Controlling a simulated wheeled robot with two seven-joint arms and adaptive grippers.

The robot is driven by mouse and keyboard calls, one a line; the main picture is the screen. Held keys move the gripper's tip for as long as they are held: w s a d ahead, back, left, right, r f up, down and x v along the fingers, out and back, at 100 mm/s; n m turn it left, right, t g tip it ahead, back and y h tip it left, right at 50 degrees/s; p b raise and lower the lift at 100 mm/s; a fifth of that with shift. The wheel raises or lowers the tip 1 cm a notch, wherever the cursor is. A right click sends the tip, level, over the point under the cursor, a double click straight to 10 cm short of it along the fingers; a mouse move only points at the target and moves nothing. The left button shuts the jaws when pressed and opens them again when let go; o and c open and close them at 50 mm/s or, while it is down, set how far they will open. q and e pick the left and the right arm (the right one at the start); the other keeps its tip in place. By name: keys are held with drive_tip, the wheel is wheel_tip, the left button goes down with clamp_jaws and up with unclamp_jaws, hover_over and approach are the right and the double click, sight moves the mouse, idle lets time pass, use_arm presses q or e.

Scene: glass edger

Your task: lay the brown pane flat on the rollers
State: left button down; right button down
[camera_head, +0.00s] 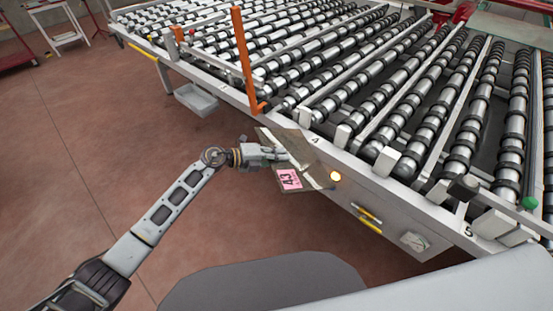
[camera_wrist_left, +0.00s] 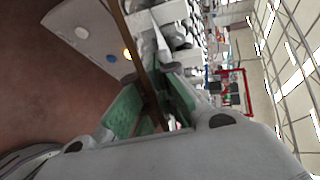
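The brown pane (camera_head: 297,148) is a thin, shiny, see-through sheet with a pink label reading 43 (camera_head: 289,179). It is held tilted at the front side of the roller table, below and in front of the rollers (camera_head: 330,70). My left gripper (camera_head: 275,154) is shut on the pane near its left side. In the left wrist view the pane (camera_wrist_left: 139,50) shows edge-on as a brown strip running between the green finger pads of my left gripper (camera_wrist_left: 152,102). I cannot tell whether the pane touches the table's front rail. My right gripper is not in view.
An orange upright post (camera_head: 243,60) stands at the table's front edge, left of the pane. The rollers look bare.

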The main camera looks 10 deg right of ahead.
use_arm(q)
drive_tip(key=shift+w+d+r+n+t+h+p, duration=0.15)
drive_tip(key=shift+d+r+n+t, duration=0.2)
drive_tip(key=shift+r+n+t, duration=0.35)
drive_tip(key=shift+w+d+r+n+t+h+p, duration=0.15)
drive_tip(key=shift+d+r+n+t, duration=0.25)
drive_tip(key=shift+t, duration=0.55)
drive_tip(key=shift+w+d+r+n+t+p, duration=0.25)
drive_tip(key=shift+r+n+t, duration=0.3)
drive_tip(key=shift+t, duration=0.3)
drive_tip(key=shift+w+d+r+n+t+p, duration=0.1)
drive_tip(key=shift+w+d+r+n+t, duration=0.1)
drive_tip(key=shift+r+n+t, duration=0.35)
drive_tip(key=shift+w+d+r+n+t+p, duration=0.1)
drive_tip(key=shift+w+d+r+n+t, duration=0.15)
drive_tip(key=shift+t, duration=0.4)
drive_tip(key=shift+w+d+r+n+t+p, duration=0.15)
drive_tip(key=shift+r+n+t, duration=0.2)
drive_tip(key=shift+r+t, duration=0.2)
drive_tip(key=shift+r, duration=0.1)
drive_tip(key=shift+w+d+r, duration=0.1)
drive_tip(key=shift+d, duration=0.05)
